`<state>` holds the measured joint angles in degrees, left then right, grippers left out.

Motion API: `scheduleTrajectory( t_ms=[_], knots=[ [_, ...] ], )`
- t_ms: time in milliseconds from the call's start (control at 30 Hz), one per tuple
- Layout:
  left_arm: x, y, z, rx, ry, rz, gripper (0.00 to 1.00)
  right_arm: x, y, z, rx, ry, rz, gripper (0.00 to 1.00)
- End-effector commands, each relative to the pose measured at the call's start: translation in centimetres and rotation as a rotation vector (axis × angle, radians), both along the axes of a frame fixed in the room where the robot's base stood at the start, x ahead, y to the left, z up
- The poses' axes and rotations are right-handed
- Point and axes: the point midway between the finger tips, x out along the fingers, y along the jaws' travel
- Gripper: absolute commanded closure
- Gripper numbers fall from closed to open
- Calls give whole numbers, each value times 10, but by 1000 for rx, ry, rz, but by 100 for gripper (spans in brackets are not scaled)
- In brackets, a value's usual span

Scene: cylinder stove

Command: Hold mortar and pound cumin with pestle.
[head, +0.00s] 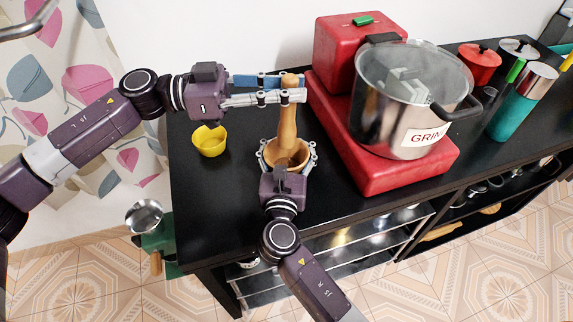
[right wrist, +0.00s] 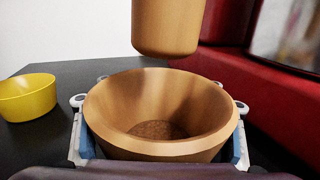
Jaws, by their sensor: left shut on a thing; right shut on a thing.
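The wooden mortar (right wrist: 205,115) is an upright bowl with brown ground-looking cumin (right wrist: 158,129) at its bottom. It stands on the black counter, or very near it. My right gripper (head: 288,157) is shut around the mortar, with a finger on each side. My left gripper (head: 290,91) is shut on the upper part of the wooden pestle (head: 287,122), which is upright. In the right wrist view, the pestle's rounded lower end (right wrist: 166,28) hangs above the mortar's rim, apart from it and slightly toward the far side.
A yellow cup (head: 209,141) stands left of the mortar. A red stove (head: 390,172) with a lidded steel pot (head: 385,112) is close on the right. Canisters (head: 520,98) stand farther right. The counter (head: 215,215) is clear at front left.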

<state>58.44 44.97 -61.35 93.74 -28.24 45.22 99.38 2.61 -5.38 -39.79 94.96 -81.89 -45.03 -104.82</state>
Motion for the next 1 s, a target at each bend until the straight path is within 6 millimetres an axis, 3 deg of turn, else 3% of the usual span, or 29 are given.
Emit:
scheduleTrajectory(
  t_ms=[100, 133, 400, 767, 1000],
  knots=[
    [0, 0, 1, -1, -1, 0, 100, 0, 0, 1, 1, -2, 0, 76],
    [0, 0, 1, -1, -1, 0, 100, 0, 0, 1, 1, -2, 0, 42],
    [0, 0, 0, -1, -1, -1, 100, 0, 0, 1, 0, -1, 0, 13],
    [0, 0, 0, -1, -1, -1, 100, -3, 0, 0, 0, 0, 0, 11],
    [0, 0, 0, -1, -1, -1, 100, -41, 4, -2, 0, 3, 2, 11]
  ],
)
